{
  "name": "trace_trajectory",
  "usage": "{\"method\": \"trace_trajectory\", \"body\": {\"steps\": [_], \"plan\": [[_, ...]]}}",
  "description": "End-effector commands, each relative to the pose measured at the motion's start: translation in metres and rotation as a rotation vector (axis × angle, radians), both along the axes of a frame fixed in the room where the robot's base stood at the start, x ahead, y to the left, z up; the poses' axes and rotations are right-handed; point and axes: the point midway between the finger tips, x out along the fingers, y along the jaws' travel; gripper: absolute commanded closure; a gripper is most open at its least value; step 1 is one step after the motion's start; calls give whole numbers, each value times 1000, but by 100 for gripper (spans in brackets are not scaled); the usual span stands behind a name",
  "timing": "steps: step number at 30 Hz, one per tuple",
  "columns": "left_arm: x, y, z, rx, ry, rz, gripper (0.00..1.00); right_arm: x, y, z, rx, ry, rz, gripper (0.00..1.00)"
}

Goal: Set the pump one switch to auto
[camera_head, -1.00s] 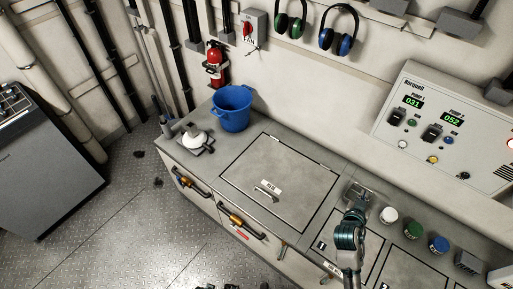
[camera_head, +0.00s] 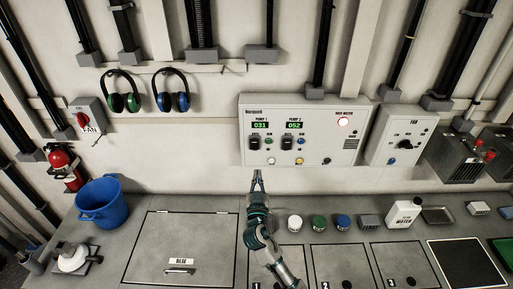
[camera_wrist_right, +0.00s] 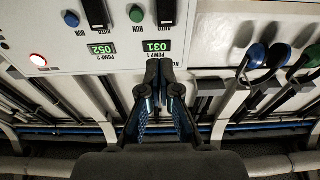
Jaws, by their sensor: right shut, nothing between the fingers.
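The white pump panel (camera_head: 310,160) is on the back wall. The black pump one switch (camera_head: 254,143) is below the green 031 display (camera_head: 260,125). In the upside-down right wrist view, this switch (camera_wrist_right: 166,12) is at the top edge, partly cut off, beyond the 031 display (camera_wrist_right: 156,46). The switch's setting is too small to read. My left gripper is not in view.
The pump two switch (camera_head: 287,143) is just right of the pump one switch. Small buttons (camera_head: 271,161) sit below them. A fan box (camera_head: 396,135) is to the right. The counter holds jars (camera_head: 318,222) and a blue bucket (camera_head: 103,203).

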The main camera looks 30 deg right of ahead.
Motion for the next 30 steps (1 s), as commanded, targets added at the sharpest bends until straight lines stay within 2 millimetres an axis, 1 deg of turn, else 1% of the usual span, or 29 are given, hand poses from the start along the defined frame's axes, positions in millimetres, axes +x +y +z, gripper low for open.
{"method": "trace_trajectory", "body": {"steps": [5,12,18,21,24,30], "plan": [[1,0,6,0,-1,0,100,18,-12,7,-4,-1,-2,100],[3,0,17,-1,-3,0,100,61,-38,17,-3,0,-2,100],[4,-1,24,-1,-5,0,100,93,-58,23,-2,0,-1,100],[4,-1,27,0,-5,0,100,104,-64,24,-2,0,-1,100],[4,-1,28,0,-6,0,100,110,-69,25,-1,0,-1,100],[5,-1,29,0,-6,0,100,115,-71,25,0,-1,-1,100]]}}
